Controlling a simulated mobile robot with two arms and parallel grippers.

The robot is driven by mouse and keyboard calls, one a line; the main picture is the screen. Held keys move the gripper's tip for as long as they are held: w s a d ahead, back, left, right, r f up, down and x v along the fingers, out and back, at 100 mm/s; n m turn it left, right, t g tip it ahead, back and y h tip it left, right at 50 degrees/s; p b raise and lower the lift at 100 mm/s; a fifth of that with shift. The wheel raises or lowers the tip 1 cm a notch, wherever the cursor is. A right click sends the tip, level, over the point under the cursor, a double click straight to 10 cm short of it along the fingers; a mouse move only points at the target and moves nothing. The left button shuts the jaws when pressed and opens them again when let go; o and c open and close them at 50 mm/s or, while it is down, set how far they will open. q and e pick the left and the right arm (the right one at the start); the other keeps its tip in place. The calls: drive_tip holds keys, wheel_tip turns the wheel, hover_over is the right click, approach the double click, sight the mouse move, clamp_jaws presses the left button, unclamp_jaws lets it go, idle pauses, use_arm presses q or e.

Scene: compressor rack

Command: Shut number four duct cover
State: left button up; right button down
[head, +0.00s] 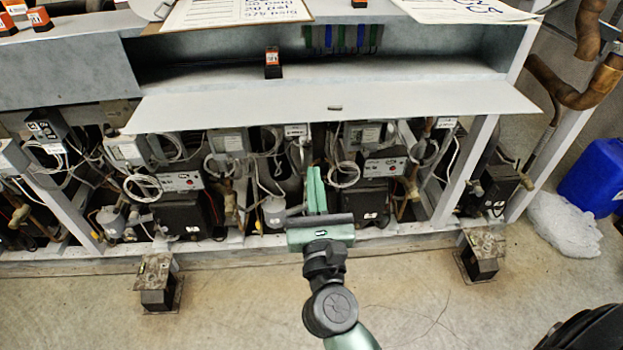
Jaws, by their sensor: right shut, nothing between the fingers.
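A long pale grey duct cover (330,104) hangs open along the front of the rack, folded outward and down. Behind it the duct (420,70) is open. I cannot read a number four on the cover. My right gripper (315,175) is shut and empty. It shows in front of the compressors, below the front edge of the cover in the picture, with its fingers pointing up toward the rack. A gap in the picture separates its fingertips from the cover. My left gripper is not in view.
A small black and orange block (272,63) stands in the open duct, and coloured wires (342,38) show at its back. A closed panel (70,73) is at left. Clipboards (235,12) lie on top. Compressors and cables (370,180) fill the space below. A blue container (595,178) stands right.

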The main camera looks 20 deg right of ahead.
drive_tip(key=w+d+r+p, duration=0.1)
drive_tip(key=w+r+p, duration=0.3)
drive_tip(key=w+r, duration=0.1)
drive_tip(key=shift+x, duration=0.75)
drive_tip(key=shift+r+p, duration=0.1)
drive_tip(key=shift+p, duration=0.2)
